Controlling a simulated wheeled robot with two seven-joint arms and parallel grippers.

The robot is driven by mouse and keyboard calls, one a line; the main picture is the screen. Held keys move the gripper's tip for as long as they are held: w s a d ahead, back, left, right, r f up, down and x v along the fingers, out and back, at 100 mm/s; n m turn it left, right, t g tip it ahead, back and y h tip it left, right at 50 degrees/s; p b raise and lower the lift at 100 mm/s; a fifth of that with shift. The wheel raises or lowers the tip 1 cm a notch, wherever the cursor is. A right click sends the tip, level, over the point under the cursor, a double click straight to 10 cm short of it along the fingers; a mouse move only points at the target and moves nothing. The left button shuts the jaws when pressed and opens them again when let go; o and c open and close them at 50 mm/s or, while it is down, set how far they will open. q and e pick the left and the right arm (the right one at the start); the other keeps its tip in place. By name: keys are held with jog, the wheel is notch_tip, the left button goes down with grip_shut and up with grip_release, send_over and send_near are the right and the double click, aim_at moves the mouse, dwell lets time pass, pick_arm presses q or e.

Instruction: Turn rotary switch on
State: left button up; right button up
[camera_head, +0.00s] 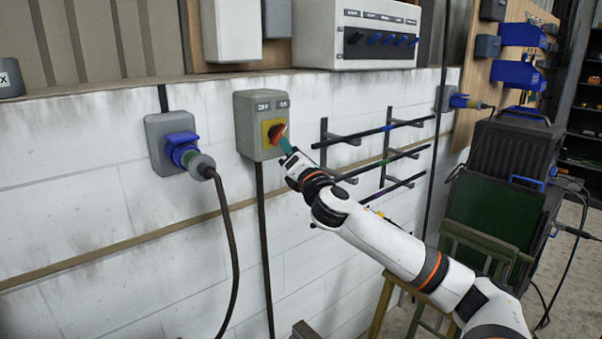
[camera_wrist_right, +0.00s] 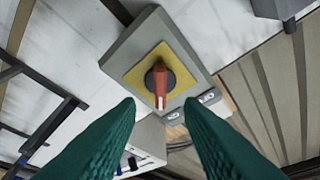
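The rotary switch is a grey wall box (camera_head: 248,112) with a yellow plate (camera_head: 267,126) and a red knob (camera_head: 276,132). In the right wrist view the red knob (camera_wrist_right: 160,84) sits on the yellow plate (camera_wrist_right: 139,76), and the box's label (camera_wrist_right: 208,97) is partly visible. My right gripper (camera_head: 284,142) is at the front of the switch. In the wrist view its two green fingers (camera_wrist_right: 160,112) are spread apart, with the knob ahead of and between their tips. They appear not to touch it. My left gripper is not in view.
A blue socket with a plug (camera_head: 182,150) and hanging cable is left of the switch. Wall racks with dark rods (camera_head: 375,132) are to the right. A switch panel (camera_head: 375,40) is above. A dark case (camera_head: 505,155) and green chair stand farther right.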

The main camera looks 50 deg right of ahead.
jog(key=shift+b+v, duration=1.1)
jog(key=shift+v, duration=1.7)
